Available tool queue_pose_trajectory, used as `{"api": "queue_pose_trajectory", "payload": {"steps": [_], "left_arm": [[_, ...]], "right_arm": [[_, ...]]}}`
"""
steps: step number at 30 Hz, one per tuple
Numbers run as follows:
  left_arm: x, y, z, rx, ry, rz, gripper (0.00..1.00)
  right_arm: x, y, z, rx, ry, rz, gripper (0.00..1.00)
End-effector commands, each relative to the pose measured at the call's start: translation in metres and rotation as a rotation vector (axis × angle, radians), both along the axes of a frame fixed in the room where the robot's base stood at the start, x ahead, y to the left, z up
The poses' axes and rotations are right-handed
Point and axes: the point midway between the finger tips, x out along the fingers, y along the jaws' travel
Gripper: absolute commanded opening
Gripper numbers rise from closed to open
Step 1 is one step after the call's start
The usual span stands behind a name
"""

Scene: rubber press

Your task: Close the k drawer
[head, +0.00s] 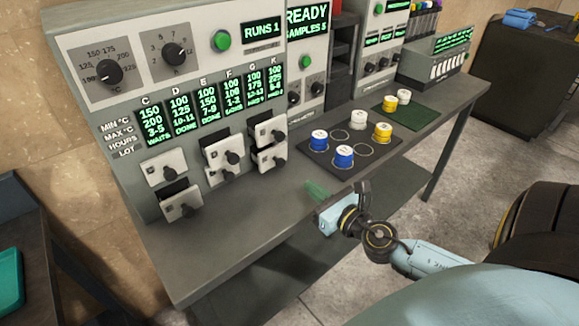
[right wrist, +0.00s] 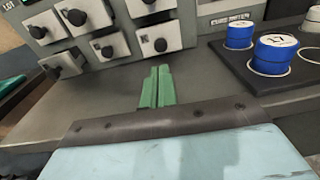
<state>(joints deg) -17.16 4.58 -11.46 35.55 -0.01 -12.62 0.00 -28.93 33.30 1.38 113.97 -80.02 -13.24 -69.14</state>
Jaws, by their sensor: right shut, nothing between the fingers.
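The press cabinet has a bank of pale drawers with black knobs under a display whose rightmost column is headed K. My right gripper (head: 316,191) has green fingers, shut and empty, above the bench front, apart from the drawers. Its fingers (right wrist: 157,88) point toward them in the right wrist view. My left gripper is out of view.
A dark tray (head: 315,158) with blue, white and yellow jars stands on the bench right of the drawers. A green mat (head: 424,116) with more jars lies beyond. The bench top (head: 225,225) before the drawers is clear.

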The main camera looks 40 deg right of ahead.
Motion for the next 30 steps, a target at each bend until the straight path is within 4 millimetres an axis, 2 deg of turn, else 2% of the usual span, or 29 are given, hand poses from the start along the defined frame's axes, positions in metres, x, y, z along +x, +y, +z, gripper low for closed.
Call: {"api": "queue_pose_trajectory", "payload": {"steps": [9,15,21,30], "left_arm": [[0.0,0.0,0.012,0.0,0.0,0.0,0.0],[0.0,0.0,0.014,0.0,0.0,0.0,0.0],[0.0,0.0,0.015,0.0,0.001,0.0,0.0],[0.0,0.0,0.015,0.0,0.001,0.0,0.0]], "right_arm": [[0.055,-0.001,-0.001,0.001,-0.003,-0.001,0.0],[0.081,-0.001,-0.003,0.002,-0.002,-0.001,0.0],[0.092,-0.001,-0.005,0.002,0.001,-0.001,0.0],[0.094,-0.001,-0.006,0.002,0.001,0.0,0.0]]}}
